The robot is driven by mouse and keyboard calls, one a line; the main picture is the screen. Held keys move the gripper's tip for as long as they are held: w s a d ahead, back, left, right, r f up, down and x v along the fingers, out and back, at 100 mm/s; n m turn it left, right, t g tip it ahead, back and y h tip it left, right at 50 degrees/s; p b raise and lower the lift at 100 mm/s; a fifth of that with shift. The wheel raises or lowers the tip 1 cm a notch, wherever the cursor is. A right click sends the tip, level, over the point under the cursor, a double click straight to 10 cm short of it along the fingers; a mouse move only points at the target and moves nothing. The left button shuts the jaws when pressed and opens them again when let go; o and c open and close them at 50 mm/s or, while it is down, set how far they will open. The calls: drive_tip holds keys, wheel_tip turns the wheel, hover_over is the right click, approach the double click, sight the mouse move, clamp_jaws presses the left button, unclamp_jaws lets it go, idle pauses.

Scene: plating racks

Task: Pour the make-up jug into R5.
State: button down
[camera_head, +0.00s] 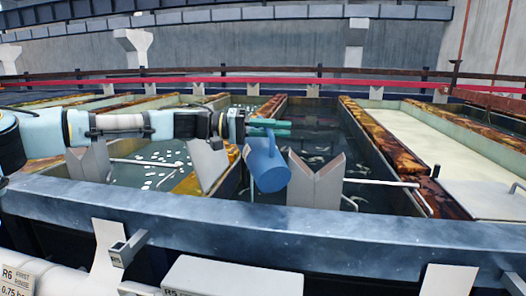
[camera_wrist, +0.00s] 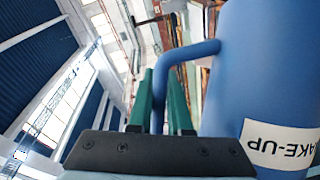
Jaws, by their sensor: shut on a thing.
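The blue make-up jug (camera_head: 266,168) hangs tilted from my gripper (camera_head: 284,127), just behind the long grey front rail. In the wrist view, its big blue body (camera_wrist: 245,70) fills the right side, and its white label reads "AKE-UP" upside down. My green fingers (camera_wrist: 166,95) are shut on the jug's handle (camera_wrist: 190,52). The jug is at the near left part of a tank of dark liquid (camera_head: 310,137). No stream shows from it, and its contents are hidden. A cut-off "R5" sign (camera_head: 172,292) is at the bottom edge; which tank it marks is not certain.
Grey notched uprights stand close on both sides of the jug, left (camera_head: 207,165) and right (camera_head: 317,180). A tank with white flecks (camera_head: 150,170) is at left, a pale-covered one (camera_head: 430,140) at right. An "R6 first rinse" sign (camera_head: 16,282) is at lower left.

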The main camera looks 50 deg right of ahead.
drive_tip(key=shift+w+d+f+n+g+h, duration=0.15)
drive_tip(key=shift+w+d+n, duration=0.05)
drive_tip(key=shift+w+n, duration=0.25)
drive_tip(key=shift+w+d+f+n+g+h, duration=0.15)
drive_tip(key=shift+w+d+n, duration=0.05)
drive_tip(key=shift+w+n, duration=0.2)
idle(0.3)
idle(0.9)
drive_tip(key=shift+w+d+r+n+h+p, duration=0.15)
drive_tip(key=shift+w+d+r+n+p, duration=0.1)
drive_tip(key=shift+w+n+p, duration=0.2)
drive_tip(key=shift+w+d+r+n+h+p, duration=0.15)
drive_tip(key=shift+w+d+n+p, duration=0.15)
drive_tip(key=shift+w+n, duration=0.2)
drive_tip(key=shift+s+a+f+b, duration=0.1)
drive_tip(key=shift+b, duration=0.3)
idle(0.6)
